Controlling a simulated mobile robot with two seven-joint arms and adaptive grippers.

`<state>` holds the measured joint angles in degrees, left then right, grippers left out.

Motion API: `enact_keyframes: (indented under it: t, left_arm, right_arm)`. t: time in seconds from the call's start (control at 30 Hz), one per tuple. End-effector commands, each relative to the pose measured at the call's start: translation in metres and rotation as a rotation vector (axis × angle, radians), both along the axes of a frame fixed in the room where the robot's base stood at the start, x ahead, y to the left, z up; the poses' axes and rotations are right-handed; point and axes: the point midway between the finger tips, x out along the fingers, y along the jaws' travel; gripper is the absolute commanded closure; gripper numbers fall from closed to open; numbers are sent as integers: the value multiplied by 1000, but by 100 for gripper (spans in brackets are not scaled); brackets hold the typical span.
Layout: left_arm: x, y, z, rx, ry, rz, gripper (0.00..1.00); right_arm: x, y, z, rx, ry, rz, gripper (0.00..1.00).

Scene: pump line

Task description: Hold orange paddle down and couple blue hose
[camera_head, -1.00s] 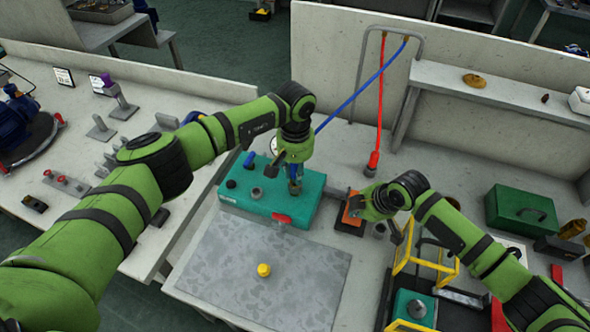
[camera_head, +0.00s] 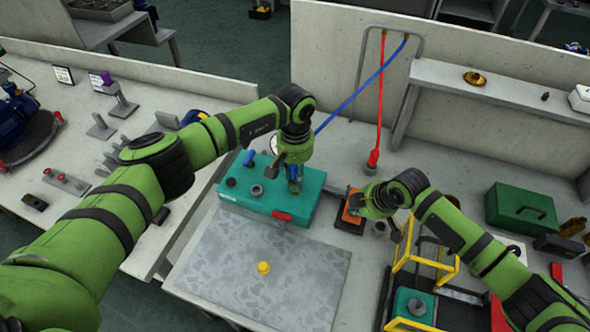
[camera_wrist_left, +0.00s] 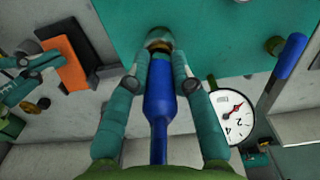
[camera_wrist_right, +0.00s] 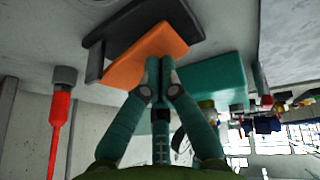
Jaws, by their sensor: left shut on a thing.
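My left gripper (camera_head: 294,186) is shut on the blue hose's end (camera_wrist_left: 160,100), just over the teal box (camera_head: 240,203). In the left wrist view the hose's tip meets a brass-coloured fitting (camera_wrist_left: 158,44) on the box. Whether it is locked there I cannot tell. The orange paddle (camera_wrist_right: 138,62) sits on a dark base (camera_wrist_right: 120,35) to the right of the box. My right gripper (camera_wrist_right: 160,66) has its fingertips together against the paddle, with nothing seen between them. In the head view it partly hides the paddle (camera_head: 352,214).
The red hose (camera_head: 379,110) hangs from the back rail, its end on the bench. A gauge (camera_wrist_left: 232,118) stands beside the box. A yellow frame (camera_head: 425,262) and a green toolbox (camera_head: 520,209) are on the right.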

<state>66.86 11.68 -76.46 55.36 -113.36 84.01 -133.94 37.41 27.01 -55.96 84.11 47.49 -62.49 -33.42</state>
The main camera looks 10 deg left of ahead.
Motion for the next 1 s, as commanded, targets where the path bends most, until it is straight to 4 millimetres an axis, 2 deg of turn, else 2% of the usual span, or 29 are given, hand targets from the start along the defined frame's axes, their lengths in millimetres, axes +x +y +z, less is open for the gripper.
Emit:
enact_keyframes:
  t: [0.47,0.5,0.53,0.77,0.8,0.83,1.0]
  left_arm:
    - [0,0,-4,0,0,0,100]
    - [0,0,-4,0,0,0,60]
    - [0,0,-4,0,0,0,49]
    - [0,0,-4,0,0,0,49]
    - [0,0,-4,0,0,0,45]
    - [0,0,-4,0,0,0,33]
    - [0,0,-4,0,0,0,33]
  right_arm:
    - [0,-2,-2,-6,1,-2,100]
    - [0,-2,-2,-6,1,-2,100]
    - [0,-2,-2,-6,1,-2,100]
    - [0,-2,-2,-6,1,-2,100]
    - [0,-2,-2,-6,1,-2,100]
    - [0,-2,-2,-5,2,-2,100]
    - [0,-2,-2,-5,2,-2,100]
